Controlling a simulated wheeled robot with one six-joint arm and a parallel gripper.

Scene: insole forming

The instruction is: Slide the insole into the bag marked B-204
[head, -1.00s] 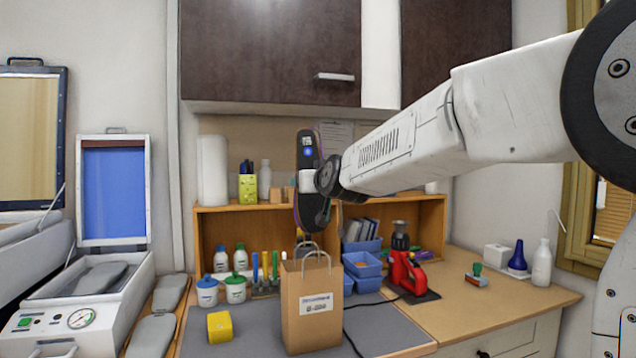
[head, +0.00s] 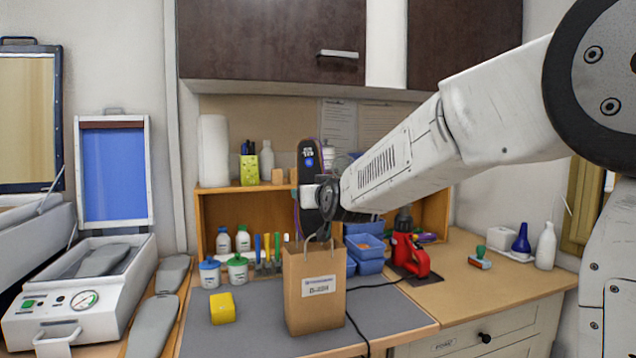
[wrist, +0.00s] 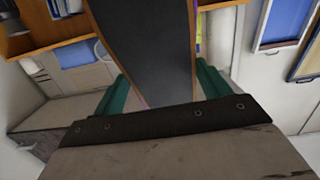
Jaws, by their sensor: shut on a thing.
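The dark insole (head: 308,168) stands upright above the bag, with a small label near its top. My gripper (head: 318,208) is shut on it; the wrist view shows the insole (wrist: 148,50) between the green fingers (wrist: 160,88). The brown paper bag (head: 315,285) stands upright on the grey mat, its white label reading roughly B-204, partly blurred. Its handles rise from the open top. The insole's lower end is at about the height of the handles; I cannot tell whether it is inside the mouth.
A yellow block (head: 222,308) and white pots (head: 238,268) stand left of the bag. A red press (head: 408,258) and blue bins (head: 366,262) stand to the right, with a black cable nearby. Grey insoles (head: 153,325) lie by the forming machine (head: 60,320).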

